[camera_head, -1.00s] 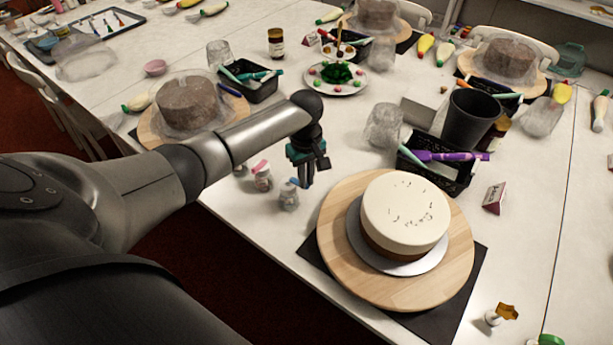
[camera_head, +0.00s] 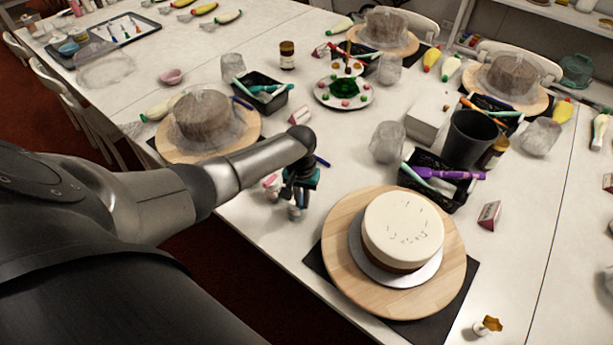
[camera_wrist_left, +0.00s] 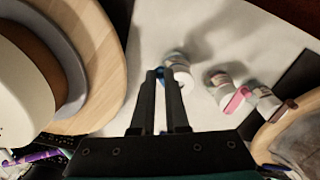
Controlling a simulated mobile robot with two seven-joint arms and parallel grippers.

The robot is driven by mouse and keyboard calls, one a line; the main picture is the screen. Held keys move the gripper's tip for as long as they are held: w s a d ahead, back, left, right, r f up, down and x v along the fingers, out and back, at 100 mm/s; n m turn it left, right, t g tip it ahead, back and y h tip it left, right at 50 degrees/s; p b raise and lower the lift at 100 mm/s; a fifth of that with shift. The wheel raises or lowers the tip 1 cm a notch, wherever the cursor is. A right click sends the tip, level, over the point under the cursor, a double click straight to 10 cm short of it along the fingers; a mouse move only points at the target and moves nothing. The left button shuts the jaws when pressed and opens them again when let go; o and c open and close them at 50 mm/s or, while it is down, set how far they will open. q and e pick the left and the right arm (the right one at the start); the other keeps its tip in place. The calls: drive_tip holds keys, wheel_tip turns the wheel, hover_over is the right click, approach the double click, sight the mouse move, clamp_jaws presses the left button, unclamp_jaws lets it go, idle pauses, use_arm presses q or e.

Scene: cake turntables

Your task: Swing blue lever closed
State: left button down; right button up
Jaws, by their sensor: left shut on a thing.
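A small pale bottle (camera_head: 295,212) stands on the white table below my left gripper. It also shows in the left wrist view (camera_wrist_left: 180,68), with a blue lever (camera_wrist_left: 160,72) at the side of its white top. My left gripper (camera_wrist_left: 163,77) points down with its fingers close together, shut on the blue lever beside the bottle. In the head view the fingers of my left gripper (camera_head: 298,200) hide most of the lever. How far the lever is swung cannot be told. My right gripper is not in view.
A similar bottle with a pink lever (camera_wrist_left: 238,99) stands close by, and one with a brown lever (camera_wrist_left: 277,112) beyond it. A cake (camera_head: 403,228) on a wooden turntable (camera_head: 345,270) is to the right. A covered cake (camera_head: 203,120) is at the left.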

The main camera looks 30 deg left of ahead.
use_arm(q)
drive_tip(key=a+m, duration=0.1)
drive_tip(key=m, duration=0.2)
drive_tip(key=s+a+m, duration=0.1)
drive_tip(key=m, duration=0.2)
drive_tip(key=a+m, duration=0.1)
drive_tip(key=m, duration=0.2)
drive_tip(key=shift+s+a+m+p, duration=0.15)
drive_tip(key=shift+a+m+p, duration=0.15)
drive_tip(key=shift+m, duration=0.1)
idle(0.4)
drive_tip(key=c, duration=0.9)
unclamp_jaws()
